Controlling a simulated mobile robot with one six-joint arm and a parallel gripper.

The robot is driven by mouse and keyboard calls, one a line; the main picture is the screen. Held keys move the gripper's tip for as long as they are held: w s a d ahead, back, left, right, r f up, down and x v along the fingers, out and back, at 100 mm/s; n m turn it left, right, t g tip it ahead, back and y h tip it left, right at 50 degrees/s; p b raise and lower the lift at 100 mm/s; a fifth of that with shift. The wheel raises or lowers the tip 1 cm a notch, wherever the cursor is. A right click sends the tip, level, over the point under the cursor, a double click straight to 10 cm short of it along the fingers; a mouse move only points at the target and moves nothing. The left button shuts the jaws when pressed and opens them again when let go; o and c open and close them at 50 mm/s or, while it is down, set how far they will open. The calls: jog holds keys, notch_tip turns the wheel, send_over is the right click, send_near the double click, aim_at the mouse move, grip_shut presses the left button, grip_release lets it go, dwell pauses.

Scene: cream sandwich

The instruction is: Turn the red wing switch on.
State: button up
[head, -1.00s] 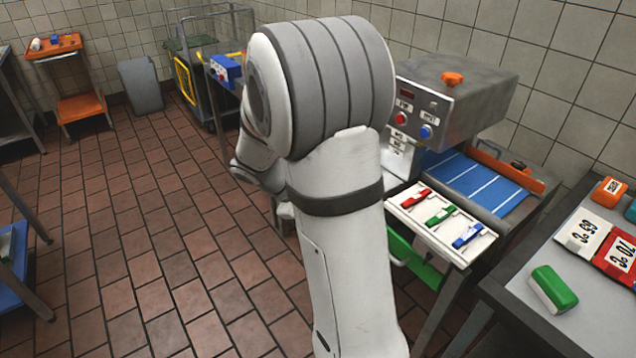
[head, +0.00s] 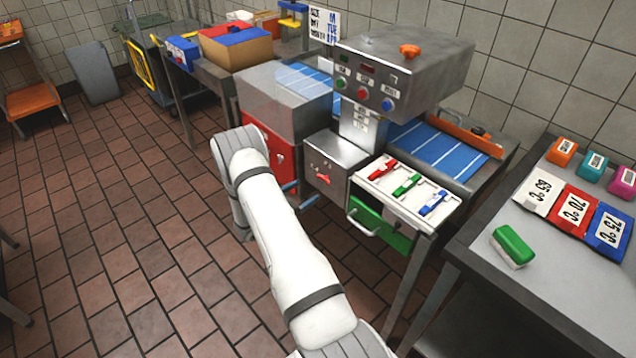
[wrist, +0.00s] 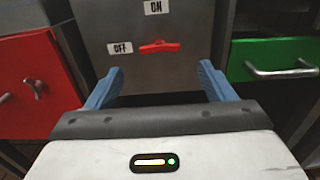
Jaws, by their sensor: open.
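The red wing switch (wrist: 159,47) is on a grey metal panel in the wrist view, its long wing lying roughly level. An OFF label (wrist: 119,48) is to its left and an ON label (wrist: 153,7) above it. The switch also shows in the head view (head: 323,178) on the front of a steel box. My gripper (wrist: 160,80) is open, with blue fingers spread left and right below the switch in the wrist view. Nothing is between the fingers, and they appear apart from the switch.
A red cabinet front (wrist: 30,85) is left of the panel, and a green drawer (wrist: 270,60) with a metal handle is to the right. Above the drawer, a white tray (head: 378,184) holds red, green and blue clips. A side table (head: 470,215) stands at the right.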

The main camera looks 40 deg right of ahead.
aim_at(324, 179)
jog(key=d, duration=0.2)
jog(key=d+p, duration=0.1)
jog(key=d, duration=0.4)
jog(key=shift+w+d, duration=0.2)
jog(key=shift+w, duration=0.1)
jog(key=shift+c, duration=0.6)
